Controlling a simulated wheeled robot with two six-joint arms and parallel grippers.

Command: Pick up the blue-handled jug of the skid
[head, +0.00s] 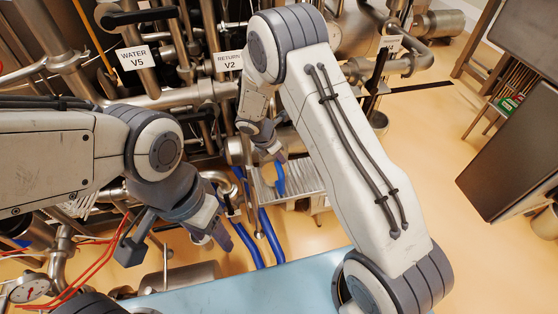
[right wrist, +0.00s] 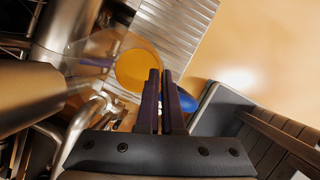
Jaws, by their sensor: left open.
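In the right wrist view, a clear jug with an orange-looking round interior (right wrist: 140,70) lies just beyond my right gripper (right wrist: 160,72). Its blue handle (right wrist: 187,101) shows beside and behind the right finger. The two fingers are close together with a narrow gap, and I cannot tell whether they hold the handle. In the head view, my right gripper (head: 276,154) points down over the upright blue handle (head: 280,178); the clear jug body is hard to make out. My left gripper (head: 224,232) is open and empty, to the lower left and apart from the jug.
A ribbed metal tray (head: 302,180) lies beside the jug. Blue hoses (head: 268,236) run down near my left gripper. A pale blue surface (head: 265,290) is in front.

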